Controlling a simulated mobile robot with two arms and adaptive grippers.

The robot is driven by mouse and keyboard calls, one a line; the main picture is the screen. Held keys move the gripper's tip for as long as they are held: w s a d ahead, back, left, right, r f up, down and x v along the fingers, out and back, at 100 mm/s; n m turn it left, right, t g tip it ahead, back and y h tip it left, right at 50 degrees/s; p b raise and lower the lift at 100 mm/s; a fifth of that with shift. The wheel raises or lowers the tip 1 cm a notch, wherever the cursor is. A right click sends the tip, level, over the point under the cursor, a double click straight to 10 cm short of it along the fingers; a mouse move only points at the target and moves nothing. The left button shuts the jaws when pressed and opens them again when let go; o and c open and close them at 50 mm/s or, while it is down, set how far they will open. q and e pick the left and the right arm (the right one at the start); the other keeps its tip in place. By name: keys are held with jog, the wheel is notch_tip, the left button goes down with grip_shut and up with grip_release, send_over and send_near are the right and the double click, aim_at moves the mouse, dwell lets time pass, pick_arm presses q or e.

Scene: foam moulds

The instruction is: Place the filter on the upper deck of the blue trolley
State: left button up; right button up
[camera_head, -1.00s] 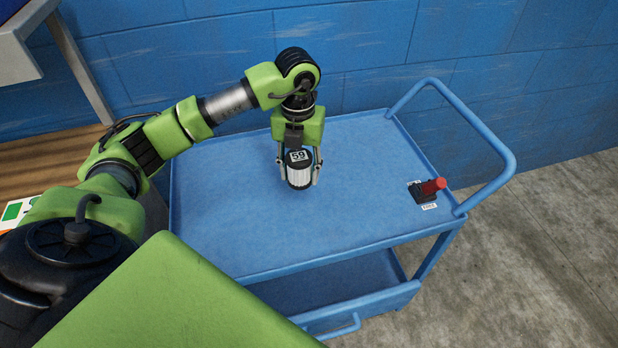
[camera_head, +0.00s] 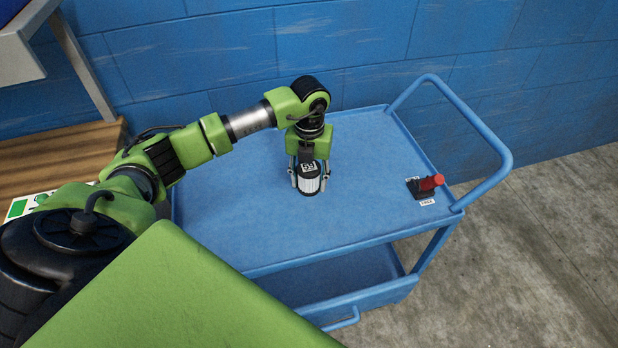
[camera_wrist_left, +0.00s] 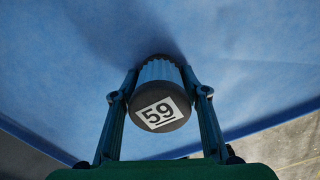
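The filter (camera_head: 310,184) is a short cylinder with a white ribbed side and a black top labelled 59. It is upright over the middle of the upper deck (camera_head: 240,225) of the blue trolley. My left gripper (camera_head: 309,187) points down with a finger on each side of the filter, shut on it. The left wrist view shows the filter (camera_wrist_left: 160,98) between the fingertips (camera_wrist_left: 160,75), with a shadow on the blue surface beyond. I cannot tell whether its base touches the deck. My right gripper is not in view.
A black device with a red handle (camera_head: 431,182) and a small white label sits at the deck's right edge. The trolley's handle (camera_head: 490,140) rises at the right. A blue wall (camera_head: 380,40) stands close behind. The deck around the filter is clear.

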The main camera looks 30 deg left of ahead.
pick_arm(q)
jog(key=shift+o, duration=1.3)
jog(key=shift+r, duration=0.15)
notch_tip(320, 180, up, 12)
jog(key=shift+r+b, duration=0.1)
jog(key=shift+b, duration=0.85)
